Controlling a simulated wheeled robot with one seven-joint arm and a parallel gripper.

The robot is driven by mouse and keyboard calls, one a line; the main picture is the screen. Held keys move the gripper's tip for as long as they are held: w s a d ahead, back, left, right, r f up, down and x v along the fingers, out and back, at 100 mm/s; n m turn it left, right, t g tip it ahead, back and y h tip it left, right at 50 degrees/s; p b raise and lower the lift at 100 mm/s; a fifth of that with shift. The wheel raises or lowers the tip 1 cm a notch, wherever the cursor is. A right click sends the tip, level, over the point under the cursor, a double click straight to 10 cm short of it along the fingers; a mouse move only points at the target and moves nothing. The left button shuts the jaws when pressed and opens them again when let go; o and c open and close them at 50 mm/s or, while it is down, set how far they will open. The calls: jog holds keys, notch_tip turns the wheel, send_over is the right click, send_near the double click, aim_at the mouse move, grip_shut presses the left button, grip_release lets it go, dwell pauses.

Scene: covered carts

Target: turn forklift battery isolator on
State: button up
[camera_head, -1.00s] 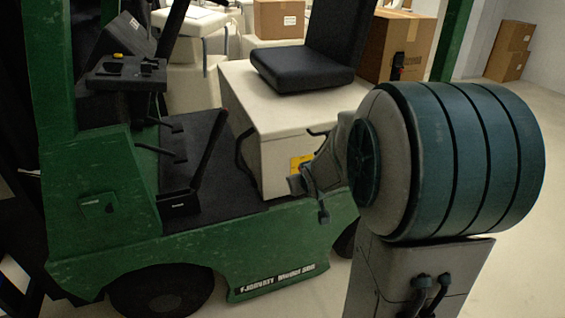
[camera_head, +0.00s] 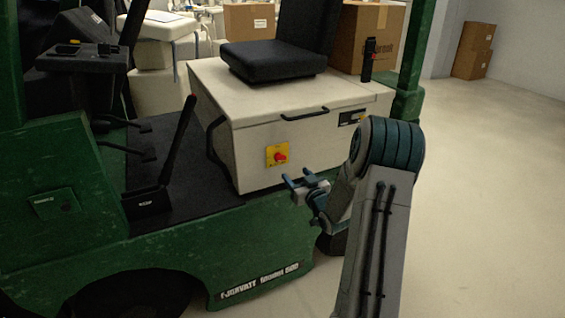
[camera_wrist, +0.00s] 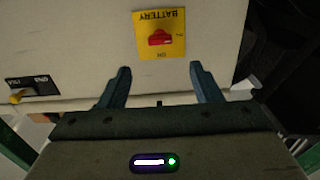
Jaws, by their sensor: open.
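The battery isolator is a red knob (camera_head: 281,157) on a yellow plate (camera_head: 271,150), on the white box (camera_head: 245,138) under the forklift seat. In the wrist view the red knob (camera_wrist: 158,38) shows on the yellow plate (camera_wrist: 147,18), lettered BATTERY and upside down there. My gripper (camera_head: 302,181) is just right of and below the plate in the head view, apart from the knob. In the wrist view my gripper (camera_wrist: 158,74) has its two fingers spread, empty, with the knob ahead between and beyond the tips.
The green forklift (camera_head: 200,255) fills the left. A black lever (camera_head: 175,145) rises from its dark floor. A black handle (camera_head: 305,114) and a small dark panel (camera_head: 352,117) are on the box. Cardboard boxes (camera_head: 365,35) stand behind. The floor (camera_head: 480,200) at right is clear.

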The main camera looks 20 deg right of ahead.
aim_at(282, 159)
jog(key=w, duration=1.1)
jog(key=shift+a, duration=0.2)
jog(key=c, duration=1)
